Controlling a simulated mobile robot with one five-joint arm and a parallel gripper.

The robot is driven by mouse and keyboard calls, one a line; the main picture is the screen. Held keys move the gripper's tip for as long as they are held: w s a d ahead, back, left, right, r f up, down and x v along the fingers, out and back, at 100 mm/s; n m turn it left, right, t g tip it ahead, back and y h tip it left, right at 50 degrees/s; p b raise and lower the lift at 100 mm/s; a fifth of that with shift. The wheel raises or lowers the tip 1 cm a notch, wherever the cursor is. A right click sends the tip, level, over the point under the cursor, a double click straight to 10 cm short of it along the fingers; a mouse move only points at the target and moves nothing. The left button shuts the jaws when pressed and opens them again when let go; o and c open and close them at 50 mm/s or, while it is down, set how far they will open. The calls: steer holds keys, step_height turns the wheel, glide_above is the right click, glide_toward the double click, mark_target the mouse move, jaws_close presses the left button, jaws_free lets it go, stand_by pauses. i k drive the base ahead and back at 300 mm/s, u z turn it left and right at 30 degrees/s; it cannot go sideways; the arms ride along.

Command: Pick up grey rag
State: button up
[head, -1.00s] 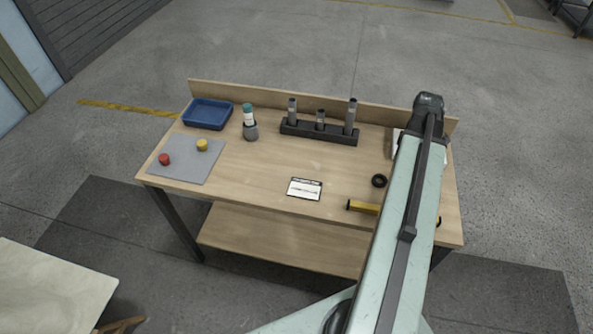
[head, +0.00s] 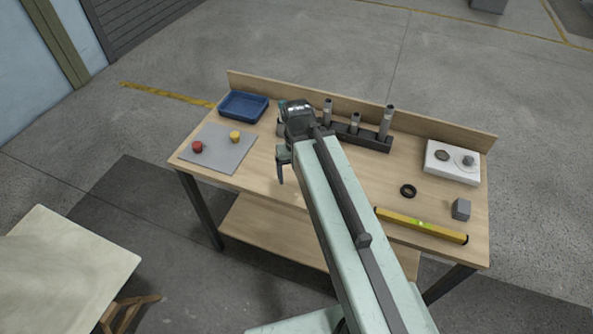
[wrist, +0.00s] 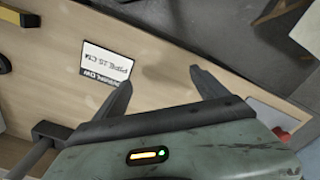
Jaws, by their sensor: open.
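A flat grey sheet (head: 216,155), the only rag-like thing I can make out, lies on the left end of the workbench in the head view. A red piece (head: 197,147) and a yellow piece (head: 235,137) rest on it. My gripper (wrist: 161,78) is open and empty, with its two dark fingers spread above the bench in the wrist view. In the head view, it hangs over the bench to the right of the sheet, partly hidden by my wrist.
A blue tray (head: 243,107) stands behind the sheet. A dark rack (head: 362,138) with upright tubes, a white box (head: 453,163), a black ring (head: 408,191), a grey block (head: 461,209) and a yellow level (head: 420,224) are to the right. A printed card (wrist: 106,62) lies near my gripper.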

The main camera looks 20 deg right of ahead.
mark_target(461, 206)
steer(key=z, duration=1.3)
steer(key=k, duration=0.5)
steer(key=z, duration=0.5)
steer(key=i, duration=0.5)
steer(key=u, duration=0.05)
steer(key=k, duration=0.5)
steer(key=u, duration=0.45)
steer(key=i, duration=0.5)
